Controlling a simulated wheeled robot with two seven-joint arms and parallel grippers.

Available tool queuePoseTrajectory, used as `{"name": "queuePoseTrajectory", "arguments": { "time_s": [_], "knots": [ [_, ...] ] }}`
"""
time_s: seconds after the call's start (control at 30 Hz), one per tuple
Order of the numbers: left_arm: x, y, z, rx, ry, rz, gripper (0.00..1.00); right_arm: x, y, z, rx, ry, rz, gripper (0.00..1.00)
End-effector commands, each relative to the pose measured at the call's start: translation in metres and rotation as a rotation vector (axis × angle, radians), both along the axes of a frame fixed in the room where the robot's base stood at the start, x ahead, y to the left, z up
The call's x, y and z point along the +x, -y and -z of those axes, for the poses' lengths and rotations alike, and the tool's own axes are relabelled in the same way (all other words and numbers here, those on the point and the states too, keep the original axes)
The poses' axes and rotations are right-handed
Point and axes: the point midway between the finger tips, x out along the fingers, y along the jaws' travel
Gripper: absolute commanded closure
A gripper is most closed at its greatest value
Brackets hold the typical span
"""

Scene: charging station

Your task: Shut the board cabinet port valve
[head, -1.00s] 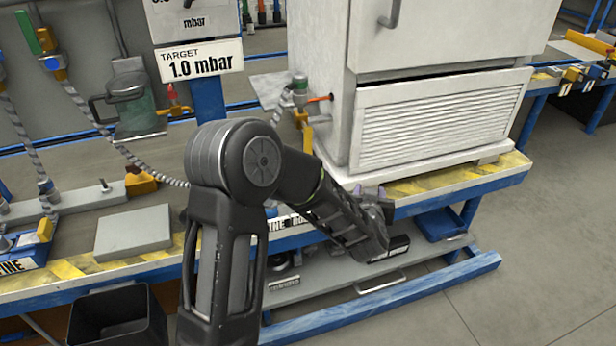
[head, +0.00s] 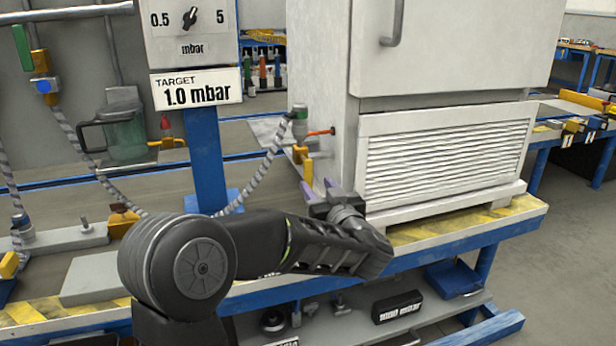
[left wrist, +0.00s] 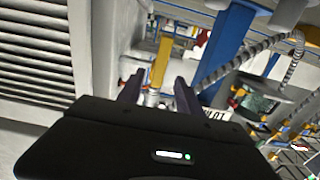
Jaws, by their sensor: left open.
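The white board cabinet (head: 320,60) stands on the bench, with louvers low on its front. On its left side is the port valve, whose yellow handle (head: 303,160) hangs below a grey hose fitting (head: 299,112). An orange-red lever (head: 320,132) sits just above and to the right. My left gripper (head: 319,188) is open, with its purple fingers pointing up just below the handle. In the left wrist view, the yellow handle (left wrist: 161,62) shows beyond and between the two fingertips (left wrist: 158,88). The gap to it is hard to judge. My right gripper is not in view.
A ribbed hose (head: 262,170) runs down from the fitting beside the blue post (head: 207,150). The post carries the "TARGET 1.0 mbar" sign (head: 196,91). The cabinet's lower corner is close to the right of my gripper. A green jug (head: 126,135) stands further left.

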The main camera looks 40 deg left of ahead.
Motion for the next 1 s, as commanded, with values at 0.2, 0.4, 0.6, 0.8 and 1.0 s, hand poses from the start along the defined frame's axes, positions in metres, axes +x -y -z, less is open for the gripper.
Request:
{"name": "queuePoseTrajectory", "arguments": {
  "time_s": [0.2, 0.4, 0.6, 0.8, 1.0],
  "knots": [
    [0.016, -0.024, 0.004, -0.001, 0.001, -0.003, 0.58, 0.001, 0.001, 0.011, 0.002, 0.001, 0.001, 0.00],
    [0.033, -0.049, 0.003, 0.000, 0.001, -0.002, 0.58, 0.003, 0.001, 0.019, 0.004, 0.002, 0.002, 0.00],
    [0.041, -0.060, 0.001, 0.001, 0.001, 0.000, 0.58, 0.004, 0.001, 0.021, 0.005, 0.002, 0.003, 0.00],
    [0.041, -0.060, 0.000, 0.000, 0.000, 0.001, 0.58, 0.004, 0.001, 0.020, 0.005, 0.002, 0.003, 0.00],
    [0.041, -0.060, 0.000, 0.000, 0.000, 0.001, 0.71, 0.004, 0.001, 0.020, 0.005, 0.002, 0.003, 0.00]
  ]
}}
